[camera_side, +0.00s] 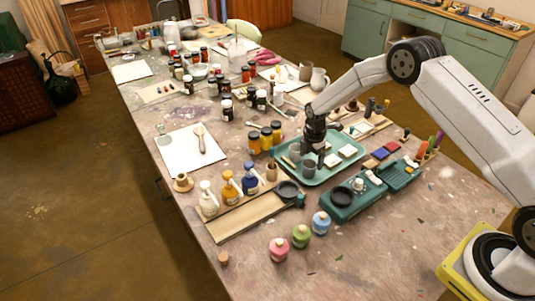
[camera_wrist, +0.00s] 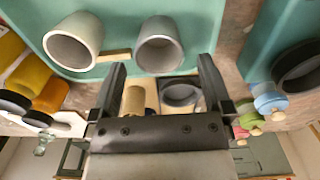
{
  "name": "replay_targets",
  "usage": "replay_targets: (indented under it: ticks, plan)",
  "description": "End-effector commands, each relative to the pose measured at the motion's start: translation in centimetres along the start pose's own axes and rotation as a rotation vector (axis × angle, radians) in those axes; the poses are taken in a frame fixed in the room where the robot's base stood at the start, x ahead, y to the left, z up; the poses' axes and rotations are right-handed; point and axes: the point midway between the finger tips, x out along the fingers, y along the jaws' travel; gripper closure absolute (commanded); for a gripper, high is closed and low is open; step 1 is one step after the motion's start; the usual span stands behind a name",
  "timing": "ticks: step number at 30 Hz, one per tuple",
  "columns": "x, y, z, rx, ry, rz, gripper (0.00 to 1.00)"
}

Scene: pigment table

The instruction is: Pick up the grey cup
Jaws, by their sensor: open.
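Two cups stand on the teal tray (camera_wrist: 110,20) in the wrist view. One is a darker grey cup (camera_wrist: 159,45) and the other is a paler, whitish-grey cup (camera_wrist: 73,42) to its left. My gripper (camera_wrist: 162,68) is open and empty, with its two fingers spread apart. The grey cup appears in line with the gap between the fingertips; whether it is between them or just beyond, I cannot tell. In the side view my gripper (camera_side: 318,152) is low over the teal tray (camera_side: 318,178), close beside small grey cups (camera_side: 308,167), partly hiding that area.
A short wooden stick (camera_wrist: 113,55) lies between the cups. Yellow-orange jars (camera_side: 266,139) stand left of the tray in the side view. A teal scale-like device (camera_side: 345,197) and small pink, green and blue bottles (camera_side: 301,236) stand in front. White tiles (camera_side: 347,151) lie on the tray.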

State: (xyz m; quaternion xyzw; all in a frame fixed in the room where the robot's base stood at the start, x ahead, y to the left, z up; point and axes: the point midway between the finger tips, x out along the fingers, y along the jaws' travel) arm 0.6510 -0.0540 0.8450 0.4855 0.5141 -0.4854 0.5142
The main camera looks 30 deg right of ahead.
Motion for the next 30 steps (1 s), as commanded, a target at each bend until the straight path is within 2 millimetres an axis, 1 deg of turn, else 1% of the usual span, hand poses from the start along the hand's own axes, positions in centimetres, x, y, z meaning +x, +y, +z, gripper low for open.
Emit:
replay_targets:
  ticks: [5,18,22,30]
  plan:
    - [0.6,0.0,0.0,0.0,0.0,-0.001,0.0]
    - [4.7,0.1,-0.1,0.0,0.0,-0.001,0.0]
    - [5.2,0.1,-0.1,0.0,-0.001,0.001,0.0]
    - [5.2,0.1,-0.1,0.0,-0.001,0.001,0.0]
